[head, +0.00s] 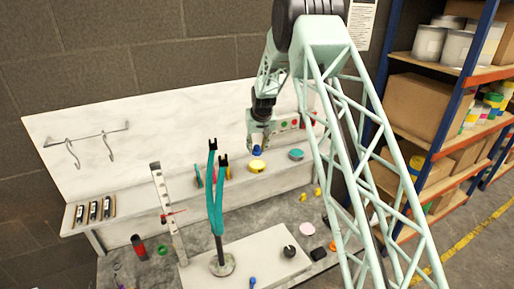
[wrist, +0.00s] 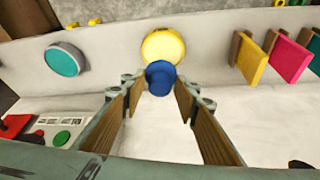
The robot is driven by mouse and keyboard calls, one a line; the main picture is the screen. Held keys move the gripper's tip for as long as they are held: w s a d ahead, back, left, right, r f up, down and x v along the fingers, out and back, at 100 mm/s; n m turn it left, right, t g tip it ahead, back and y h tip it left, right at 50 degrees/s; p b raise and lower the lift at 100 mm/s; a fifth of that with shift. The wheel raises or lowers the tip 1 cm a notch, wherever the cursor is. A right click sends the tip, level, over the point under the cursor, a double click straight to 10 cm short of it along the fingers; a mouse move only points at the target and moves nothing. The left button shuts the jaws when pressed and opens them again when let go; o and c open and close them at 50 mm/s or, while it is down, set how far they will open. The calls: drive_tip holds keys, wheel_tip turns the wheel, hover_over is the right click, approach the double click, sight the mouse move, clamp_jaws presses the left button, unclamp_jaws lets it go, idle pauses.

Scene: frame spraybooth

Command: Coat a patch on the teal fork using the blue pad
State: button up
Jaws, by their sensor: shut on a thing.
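The teal fork (head: 215,190) stands upright on a round base on the front bench in the head view. It has two prongs with dark tips. My gripper (head: 258,143) is over the back shelf, to the right of the fork and well apart from it. It is shut on the blue pad (head: 257,151), a round-faced piece that also shows between the fingertips in the wrist view (wrist: 160,78). A yellow round dish (wrist: 163,43) lies just beyond the pad; whether they touch I cannot tell. A teal round dish (wrist: 64,60) is on the same shelf.
A control box with red and green buttons (wrist: 55,130) is near my gripper. Yellow (wrist: 251,63) and magenta (wrist: 288,58) panels stand at the other side. A slotted upright post (head: 168,210) stands left of the fork. Small items lie on the front bench.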

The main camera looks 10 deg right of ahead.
sight(258, 155)
drive_tip(key=shift+f+b, duration=0.55)
drive_tip(key=shift+f, duration=2.15)
drive_tip(key=shift+s+f+b, duration=0.1)
drive_tip(key=shift+f+b, duration=0.55)
idle(2.6)
drive_tip(key=shift+r+p, duration=0.65)
drive_tip(key=shift+r, duration=3)
